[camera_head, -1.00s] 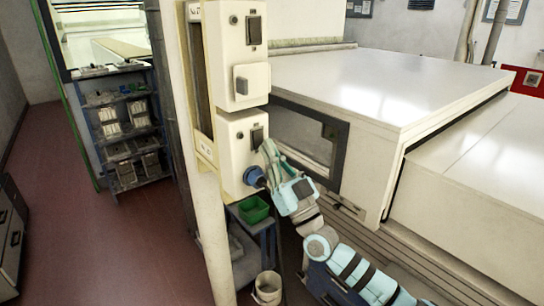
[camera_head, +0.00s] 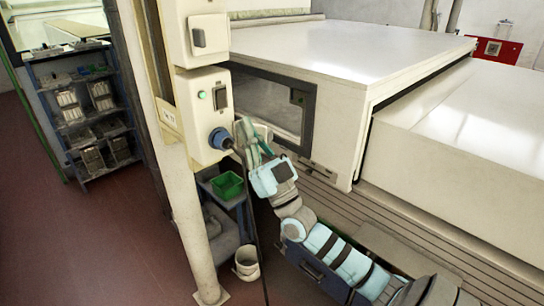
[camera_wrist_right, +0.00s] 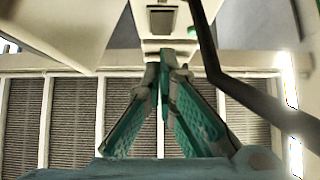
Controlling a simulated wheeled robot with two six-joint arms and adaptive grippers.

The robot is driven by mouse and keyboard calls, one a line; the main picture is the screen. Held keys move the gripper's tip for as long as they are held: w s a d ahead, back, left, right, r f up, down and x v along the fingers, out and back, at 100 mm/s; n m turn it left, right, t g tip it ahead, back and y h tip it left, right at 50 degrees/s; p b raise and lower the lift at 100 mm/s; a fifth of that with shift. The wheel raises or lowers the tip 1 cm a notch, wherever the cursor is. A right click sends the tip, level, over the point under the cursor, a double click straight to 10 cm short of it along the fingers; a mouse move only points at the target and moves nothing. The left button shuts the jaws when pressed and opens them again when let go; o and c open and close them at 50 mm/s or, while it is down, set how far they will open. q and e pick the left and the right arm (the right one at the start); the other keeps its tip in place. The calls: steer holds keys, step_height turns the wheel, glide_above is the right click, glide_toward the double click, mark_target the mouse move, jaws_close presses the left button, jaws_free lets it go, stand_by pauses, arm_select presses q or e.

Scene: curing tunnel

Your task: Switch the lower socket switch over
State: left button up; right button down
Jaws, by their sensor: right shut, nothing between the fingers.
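The lower socket box (camera_head: 198,130) is cream, mounted on a post, with a green lamp (camera_head: 201,94), a dark rocker switch (camera_head: 219,97) and a round blue plug (camera_head: 221,138) in its socket. My right gripper (camera_head: 241,124) is shut and empty, just right of and below the switch, apart from it. In the right wrist view the shut fingers (camera_wrist_right: 166,58) point up at the box. There the dark switch (camera_wrist_right: 161,20) and green lamp (camera_wrist_right: 192,32) show beyond the tips. The rocker's exact tilt is too small to tell. My left gripper is not in view.
An upper socket box (camera_head: 203,32) sits above. A dark cable (camera_wrist_right: 243,92) passes close to the right of my fingers. A white machine housing (camera_head: 340,110) stands right of the box. A green bin (camera_head: 227,185) and white bucket (camera_head: 247,264) are below.

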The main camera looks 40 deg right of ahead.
steer(key=b+v, duration=0.1)
steer(key=v, duration=0.7)
steer(key=shift+w+f, duration=0.3)
steer(key=shift+f, duration=0.05)
steer(key=shift+w+d, duration=0.1)
steer(key=shift+w, duration=0.05)
